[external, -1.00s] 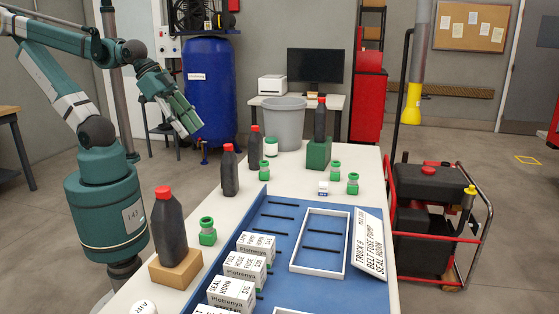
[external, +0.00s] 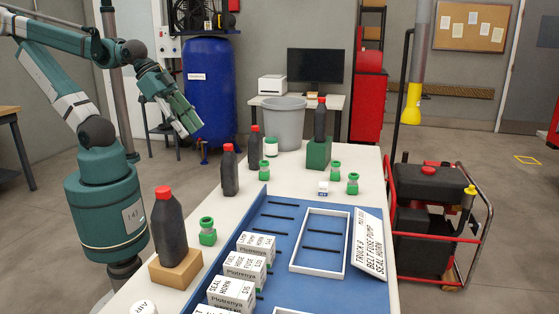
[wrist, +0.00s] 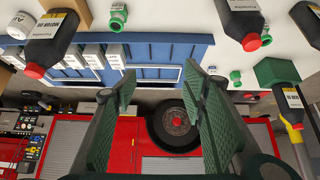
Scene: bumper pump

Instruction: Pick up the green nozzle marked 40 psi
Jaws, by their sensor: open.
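Several small green nozzles stand on the white table: one at the near left (external: 207,231), one farther back (external: 264,170), and two to the right, one at the rear (external: 335,170) and one nearer (external: 352,184). Any psi marking is too small to read, so I cannot tell which is 40 psi. In the wrist view a green nozzle (wrist: 118,15) shows at the top and another (wrist: 235,77) right of the fingers. My gripper (external: 190,122) is raised left of the table, apart from every nozzle. Its fingers (wrist: 160,82) are open and empty.
Dark red-capped bottles (external: 168,228) stand along the left side, one on a wooden block (external: 175,270); another stands on a green block (external: 318,153). A blue mat (external: 275,290) holds white boxes (external: 245,265), an empty white frame (external: 292,255) and a tilted sign (external: 369,243). The table's far middle has free room.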

